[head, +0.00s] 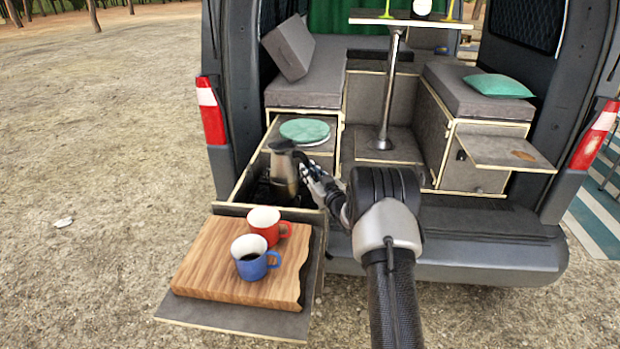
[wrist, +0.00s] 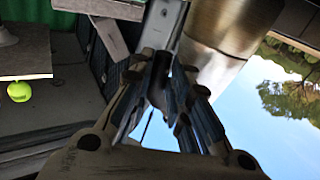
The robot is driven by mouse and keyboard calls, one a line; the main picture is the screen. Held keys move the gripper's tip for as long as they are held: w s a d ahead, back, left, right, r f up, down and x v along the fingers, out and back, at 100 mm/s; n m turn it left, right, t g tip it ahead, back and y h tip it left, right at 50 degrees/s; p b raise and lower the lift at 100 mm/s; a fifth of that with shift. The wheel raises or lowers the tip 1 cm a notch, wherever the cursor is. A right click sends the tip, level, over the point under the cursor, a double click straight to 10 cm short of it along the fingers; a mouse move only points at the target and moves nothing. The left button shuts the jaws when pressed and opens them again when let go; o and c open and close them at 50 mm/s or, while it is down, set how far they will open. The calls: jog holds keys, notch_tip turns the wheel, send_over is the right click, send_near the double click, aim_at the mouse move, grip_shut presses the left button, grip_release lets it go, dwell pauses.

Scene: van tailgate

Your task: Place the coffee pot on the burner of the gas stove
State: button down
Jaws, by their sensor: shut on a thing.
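The coffee pot (head: 284,175) is a metal pot with a dark top. It stands roughly upright over the pull-out drawer in the head view, and its metal body (wrist: 232,25) fills the upper right of the wrist view. My gripper (head: 303,163) is at the pot's right side, shut on its handle (wrist: 166,28). The fingers also show in the wrist view (wrist: 163,88). The black gas stove (head: 262,190) lies in the drawer, around and below the pot. The pot hides much of it, and I cannot tell whether the base touches a burner.
A wooden board (head: 205,262) at the drawer's front holds a red mug (head: 264,222) and a blue mug (head: 249,262). A round green item (head: 305,131) lies behind the stove. The table post (head: 389,90) stands to the right. The drawer's wooden rim (head: 247,178) borders the stove.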

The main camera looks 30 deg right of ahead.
jog(key=shift+f, duration=0.35)
